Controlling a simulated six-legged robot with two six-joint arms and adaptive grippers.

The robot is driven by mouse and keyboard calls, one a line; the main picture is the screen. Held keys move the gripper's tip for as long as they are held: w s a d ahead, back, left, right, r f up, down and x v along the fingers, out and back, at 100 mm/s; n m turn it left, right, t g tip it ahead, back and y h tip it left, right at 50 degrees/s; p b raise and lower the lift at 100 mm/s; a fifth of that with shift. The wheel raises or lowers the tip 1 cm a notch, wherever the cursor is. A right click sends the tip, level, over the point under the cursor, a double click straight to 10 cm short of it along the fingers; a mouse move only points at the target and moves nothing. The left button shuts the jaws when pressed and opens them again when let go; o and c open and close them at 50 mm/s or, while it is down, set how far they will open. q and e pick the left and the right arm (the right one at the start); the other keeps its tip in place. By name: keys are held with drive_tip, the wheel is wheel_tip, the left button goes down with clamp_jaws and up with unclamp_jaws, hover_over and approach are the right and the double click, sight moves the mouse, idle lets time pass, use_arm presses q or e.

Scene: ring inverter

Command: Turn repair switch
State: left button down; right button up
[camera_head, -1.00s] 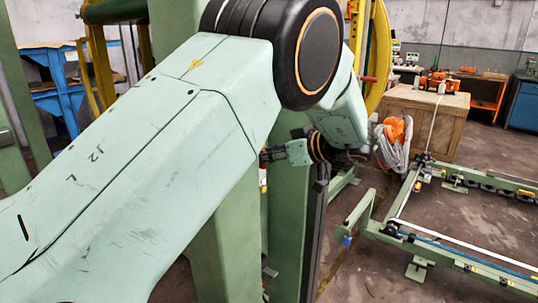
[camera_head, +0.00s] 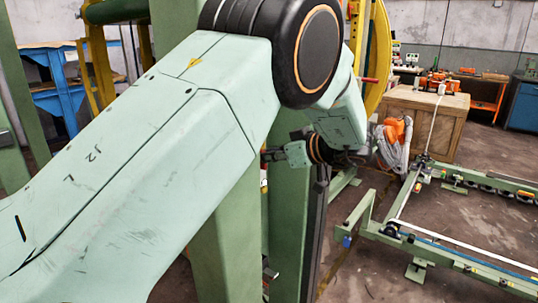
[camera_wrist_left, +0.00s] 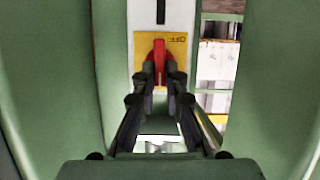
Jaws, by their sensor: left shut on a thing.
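The red switch handle (camera_wrist_left: 158,58) stands upright on a yellow plate (camera_wrist_left: 177,46) marked OFF, which reads upside down in the left wrist view. My left gripper (camera_wrist_left: 159,80) is shut on the handle, with one dark finger on each side of its lower part. The fingers hide the handle's lower end. In the head view my left arm crosses from the left, and its wrist is by the green post. The gripper's fingertips and the switch cannot be made out there. My right gripper is in neither view.
Green posts (camera_head: 290,215) stand close to my left wrist. A green rail frame (camera_head: 455,250) lies low at the right. A wooden crate (camera_head: 428,122) and an orange cart (camera_head: 488,92) stand behind. Bare floor shows between them.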

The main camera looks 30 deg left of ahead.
use_arm(q)
drive_tip(key=n+t+b, duration=0.2)
drive_tip(key=n+b, duration=0.2)
drive_tip(key=s+f+n+t+y+b, duration=0.1)
drive_tip(key=n+t+b, duration=0.1)
drive_tip(key=n+b, duration=0.2)
drive_tip(key=f+n+t+y+b, duration=0.1)
drive_tip(key=n+t+b, duration=0.1)
drive_tip(key=n+b, duration=0.2)
drive_tip(key=shift+s+a+t+b, duration=0.1)
drive_tip(key=shift+s+t+b, duration=0.3)
drive_tip(key=shift+b, duration=0.6)
drive_tip(key=shift+r+n+b, duration=0.15)
drive_tip(key=shift+n+b, duration=0.55)
drive_tip(key=shift+b, duration=0.2)
drive_tip(key=shift+y, duration=0.3)
drive_tip(key=c, duration=1.5)
unclamp_jaws()
drive_tip(key=shift+o, duration=0.5)
drive_tip(key=shift+a, duration=0.15)
